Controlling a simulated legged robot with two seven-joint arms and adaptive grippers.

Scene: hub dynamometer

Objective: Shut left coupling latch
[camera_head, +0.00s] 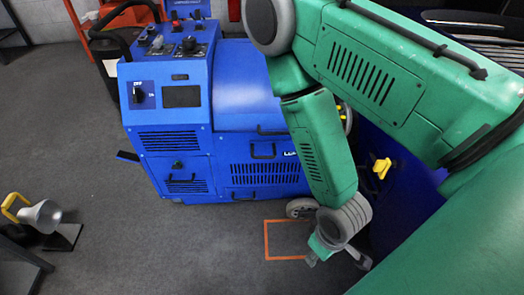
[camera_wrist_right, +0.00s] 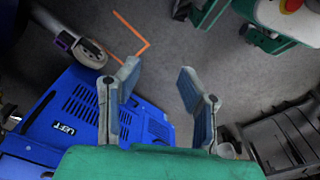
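A blue dynamometer unit (camera_head: 225,110) stands left of centre in the head view. Its label is partly covered there and reads LEFT in the right wrist view, where the unit (camera_wrist_right: 85,110) lies at lower left. A yellow handle (camera_head: 381,167) sits on a darker blue surface right of my arm; I cannot tell whether it is the left coupling latch. More yellow parts (camera_head: 345,118) show partly behind my arm. My right gripper (camera_head: 322,250) hangs low in front of the unit; in the wrist view (camera_wrist_right: 158,70) its fingers are apart and empty. My left gripper is not in view.
A caster wheel (camera_head: 302,207) stands by an orange floor marking (camera_head: 285,258). A lamp-like object with a yellow handle (camera_head: 42,214) is at left. A dark slatted object (camera_wrist_right: 285,135) is at right in the wrist view.

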